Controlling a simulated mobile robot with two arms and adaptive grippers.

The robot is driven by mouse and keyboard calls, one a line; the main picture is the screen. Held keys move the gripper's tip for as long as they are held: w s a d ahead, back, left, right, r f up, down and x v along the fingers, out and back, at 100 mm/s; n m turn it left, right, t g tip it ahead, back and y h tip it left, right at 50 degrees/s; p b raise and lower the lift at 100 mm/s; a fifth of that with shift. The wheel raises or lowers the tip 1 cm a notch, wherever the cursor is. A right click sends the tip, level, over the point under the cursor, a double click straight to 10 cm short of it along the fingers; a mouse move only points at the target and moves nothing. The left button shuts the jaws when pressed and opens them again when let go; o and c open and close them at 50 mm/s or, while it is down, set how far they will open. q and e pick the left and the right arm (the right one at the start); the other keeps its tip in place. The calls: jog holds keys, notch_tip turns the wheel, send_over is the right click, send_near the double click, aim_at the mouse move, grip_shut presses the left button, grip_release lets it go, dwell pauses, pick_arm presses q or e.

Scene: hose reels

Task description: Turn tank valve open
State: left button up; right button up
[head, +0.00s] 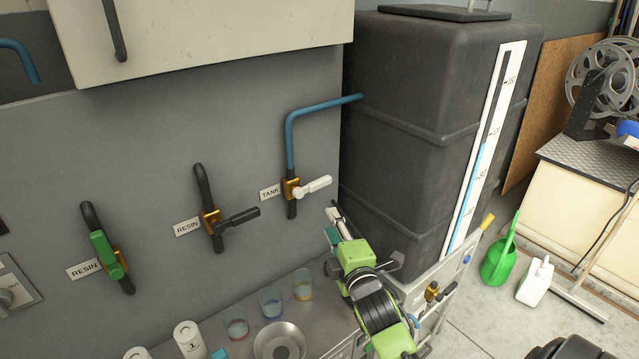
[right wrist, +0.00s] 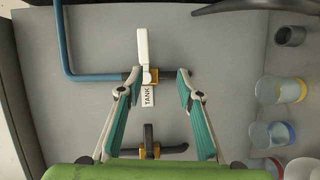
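The tank valve (head: 291,188) is a brass body on a vertical pipe beside a "TANK" label (head: 270,192). Its white handle (head: 314,187) points right, across the pipe. In the right wrist view the white handle (right wrist: 143,47) points up the picture, and the brass body (right wrist: 150,76) lies between the fingertips in the picture. My right gripper (head: 334,222) is below and right of the handle in the head view. Its fingers are spread in the right wrist view (right wrist: 157,82), with nothing held. Whether a finger touches the valve cannot be told. My left gripper is not in view.
Two resin valves are left on the wall, one with a black handle (head: 238,216), one with a green handle (head: 104,254). A blue pipe (head: 288,135) runs to the dark tank (head: 400,150). Several cups, including a blue-rimmed one (head: 270,303), and a metal bowl (head: 279,342) stand below.

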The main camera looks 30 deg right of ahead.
aim_at(321, 186)
jog(key=shift+n+t, duration=0.5)
jog(key=p+x, duration=0.1)
jog(key=x, duration=0.4)
jog(key=r+p+x, duration=0.1)
jog(key=x, duration=0.3)
jog(key=d+r+p+x, duration=0.1)
jog(key=x, duration=0.4)
jog(key=shift+w+d+r, duration=0.1)
jog(key=shift+w, duration=0.05)
grip_shut()
